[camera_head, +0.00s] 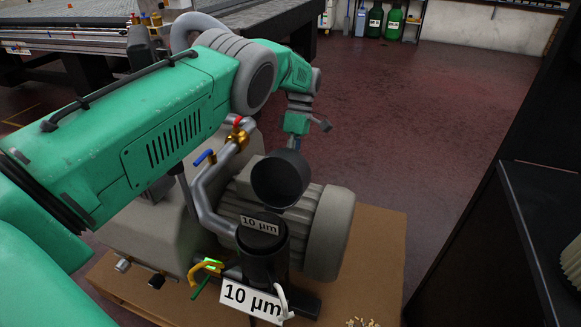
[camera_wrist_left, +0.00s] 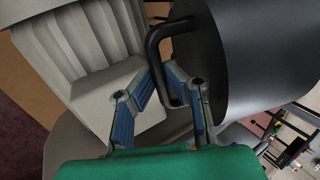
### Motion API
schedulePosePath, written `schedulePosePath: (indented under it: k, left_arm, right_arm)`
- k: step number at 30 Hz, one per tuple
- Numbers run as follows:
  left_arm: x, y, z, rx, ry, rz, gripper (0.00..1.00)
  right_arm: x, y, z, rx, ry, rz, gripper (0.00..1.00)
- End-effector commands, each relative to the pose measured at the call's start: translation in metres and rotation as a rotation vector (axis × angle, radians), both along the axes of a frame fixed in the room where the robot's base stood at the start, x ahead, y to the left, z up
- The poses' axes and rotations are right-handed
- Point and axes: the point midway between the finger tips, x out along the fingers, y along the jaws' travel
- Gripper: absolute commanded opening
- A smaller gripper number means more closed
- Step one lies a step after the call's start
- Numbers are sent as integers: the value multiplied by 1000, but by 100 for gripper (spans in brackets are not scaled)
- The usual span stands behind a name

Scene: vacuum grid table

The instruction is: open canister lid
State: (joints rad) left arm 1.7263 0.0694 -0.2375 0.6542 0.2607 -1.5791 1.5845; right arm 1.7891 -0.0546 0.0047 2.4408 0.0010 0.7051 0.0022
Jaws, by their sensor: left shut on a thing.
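The dark round lid (camera_head: 281,180) is tilted above the canister (camera_head: 263,262) in the head view and appears lifted off its top. The canister stands upright, and a small "10 µm" label (camera_head: 260,225) shows at its top. My left gripper (camera_head: 294,143) is behind the lid, partly hidden by it. In the left wrist view, my left gripper (camera_wrist_left: 166,88) is shut on the lid's black loop handle (camera_wrist_left: 153,46). The lid's dark wall (camera_wrist_left: 260,50) fills the upper right there. My right gripper is not in view.
A grey pump (camera_head: 338,232) stands on a brown base (camera_head: 375,265) beside the canister. Pipes with a red and a blue valve handle (camera_head: 204,158) run close by. A "10 µm" sign (camera_head: 252,300) is in front. A dark shelf (camera_head: 535,205) is at right; open floor (camera_head: 430,120) lies behind.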

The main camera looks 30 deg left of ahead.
Motion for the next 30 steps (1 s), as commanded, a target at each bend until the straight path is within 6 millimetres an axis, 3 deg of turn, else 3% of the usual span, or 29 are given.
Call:
schedulePosePath:
  k: [1,15,17,18,30]
  left_arm:
    - [9,1,1,8,-35,0,0]
    - [10,1,-2,6,-28,0,0]
    - [10,1,-2,6,-29,0,25]
    - [10,1,-2,6,-28,0,31]
    - [6,1,-2,7,-23,0,31]
  right_arm:
    - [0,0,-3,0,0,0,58]
    - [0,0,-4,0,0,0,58]
    - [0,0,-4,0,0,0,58]
    - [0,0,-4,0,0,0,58]
    - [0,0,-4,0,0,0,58]
